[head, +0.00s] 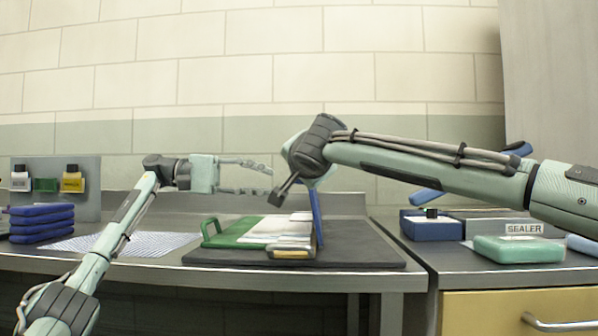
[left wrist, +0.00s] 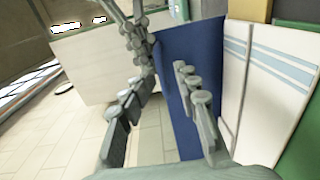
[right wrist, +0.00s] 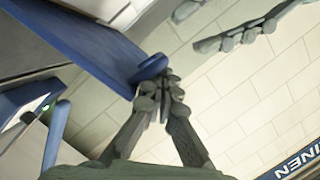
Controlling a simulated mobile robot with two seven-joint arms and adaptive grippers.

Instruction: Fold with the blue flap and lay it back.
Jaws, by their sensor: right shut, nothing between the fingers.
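The flap also shows in the left wrist view (left wrist: 190,45) and right wrist view (right wrist: 80,42). My left gripper (head: 270,180) is open above the bag, fingers pointing right toward the flap; nothing shows held in it. My right gripper (right wrist: 165,82) is shut and empty, its fingertips close beside the flap's end; I cannot tell if they touch. In the head view it is mostly hidden by its own arm.
Stacked blue cases (head: 40,222) and a rack with bottles (head: 72,180) stand at the left, beside a patterned sheet (head: 125,243). The mat's right part is clear.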

